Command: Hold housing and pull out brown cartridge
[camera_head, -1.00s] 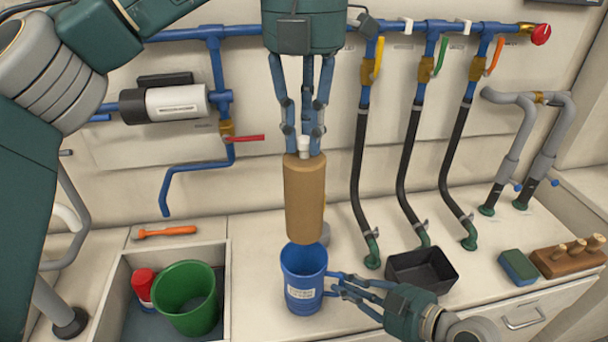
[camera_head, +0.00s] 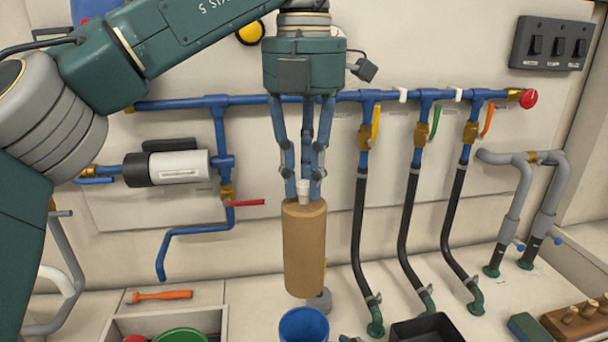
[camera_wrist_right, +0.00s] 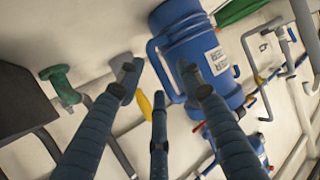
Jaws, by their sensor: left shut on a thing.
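The brown cartridge (camera_head: 304,250) hangs upright below my left gripper (camera_head: 304,188), which is shut on the white knob (camera_head: 304,190) at its top. The cartridge's bottom end is in view, above the blue housing (camera_head: 303,328). The housing is an open-topped blue vessel, cut off by the bottom edge of the head view. In the right wrist view the housing (camera_wrist_right: 190,45) shows its label and a loop handle. My right gripper (camera_wrist_right: 160,85) has its fingers spread near that handle, with visible gaps; whether any finger touches it is unclear.
A black tray (camera_head: 428,328) stands right of the housing. Black hoses (camera_head: 408,210) run down behind it. A bin (camera_head: 165,320) with a green bucket (camera_head: 180,335) is at the lower left, with an orange-handled tool (camera_head: 160,296) behind it.

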